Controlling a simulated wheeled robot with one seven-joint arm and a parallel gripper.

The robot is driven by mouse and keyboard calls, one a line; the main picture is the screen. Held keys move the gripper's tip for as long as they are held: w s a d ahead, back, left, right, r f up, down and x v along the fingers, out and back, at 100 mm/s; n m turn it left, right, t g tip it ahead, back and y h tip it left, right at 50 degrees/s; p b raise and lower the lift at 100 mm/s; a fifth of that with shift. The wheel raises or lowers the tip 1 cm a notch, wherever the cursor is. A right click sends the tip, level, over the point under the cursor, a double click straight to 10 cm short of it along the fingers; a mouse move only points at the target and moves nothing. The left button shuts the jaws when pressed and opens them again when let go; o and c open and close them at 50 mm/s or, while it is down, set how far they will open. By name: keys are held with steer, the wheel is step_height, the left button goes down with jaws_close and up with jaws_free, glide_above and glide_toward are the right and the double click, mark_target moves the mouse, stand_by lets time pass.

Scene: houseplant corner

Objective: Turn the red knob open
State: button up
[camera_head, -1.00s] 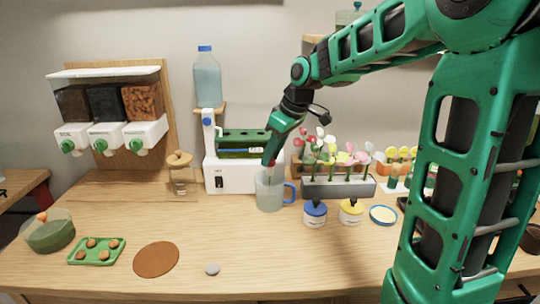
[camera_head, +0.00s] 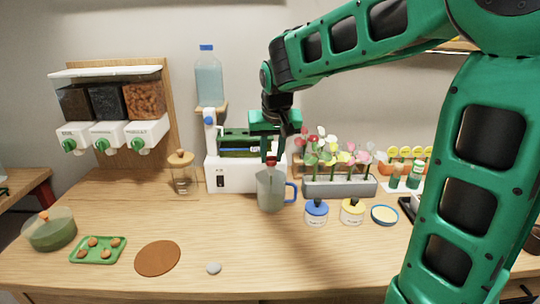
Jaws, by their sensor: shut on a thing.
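The red knob (camera_head: 271,161) shows as a small dark red patch just above the grey jug (camera_head: 268,192), at the right part of the white planter unit (camera_head: 230,177). My gripper (camera_head: 271,155) points down from above with its fingers at the knob. It is shut on the knob, and the fingers hide most of it. How far the knob is turned cannot be told. The jug has a blue handle on its right and stands upright on the table in front of the white unit.
A water bottle (camera_head: 207,80) stands on a small wooden shelf behind. A lidded glass jar (camera_head: 182,176) is at the left. A flower trough (camera_head: 339,187), a blue-lidded pot (camera_head: 316,211) and a yellow-lidded pot (camera_head: 352,210) stand to the right. The front middle table is mostly clear.

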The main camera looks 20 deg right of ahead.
steer(key=shift+w+r+m+h, duration=0.1)
steer(key=shift+m+h, duration=0.2)
steer(key=shift+m, duration=0.3)
steer(key=o, duration=1)
steer(key=v, duration=1)
steer(key=shift+r, duration=0.3)
steer(key=shift+a, duration=0.1)
